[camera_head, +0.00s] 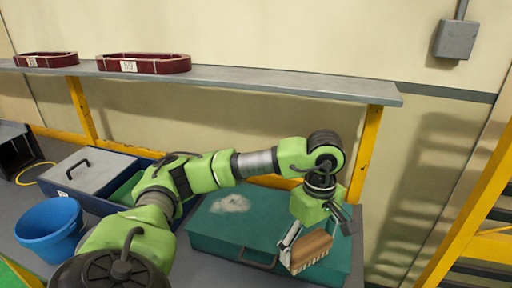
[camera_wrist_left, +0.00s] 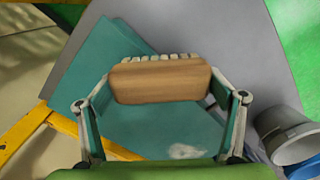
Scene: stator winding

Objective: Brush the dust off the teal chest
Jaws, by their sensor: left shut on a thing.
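The teal chest (camera_head: 215,240) lies on the grey bench in the head view, with a handle on its front side. A pale dust patch (camera_head: 231,203) is on its lid towards the left; the dust also shows in the left wrist view (camera_wrist_left: 187,151). My left gripper (camera_head: 297,243) is shut on a wooden brush (camera_head: 312,251) over the right part of the chest. In the left wrist view the brush (camera_wrist_left: 160,80) sits between both fingers, with pale bristles on its far side. The brush is apart from the dust; I cannot tell whether it touches the lid. My right gripper is not in view.
A blue bucket (camera_head: 50,229) stands on the bench at left. A blue box with a grey lid (camera_head: 86,171) is behind it. A grey shelf (camera_head: 250,84) on yellow posts runs above the bench and carries dark red rings (camera_head: 145,64). A yellow frame (camera_head: 462,225) stands at right.

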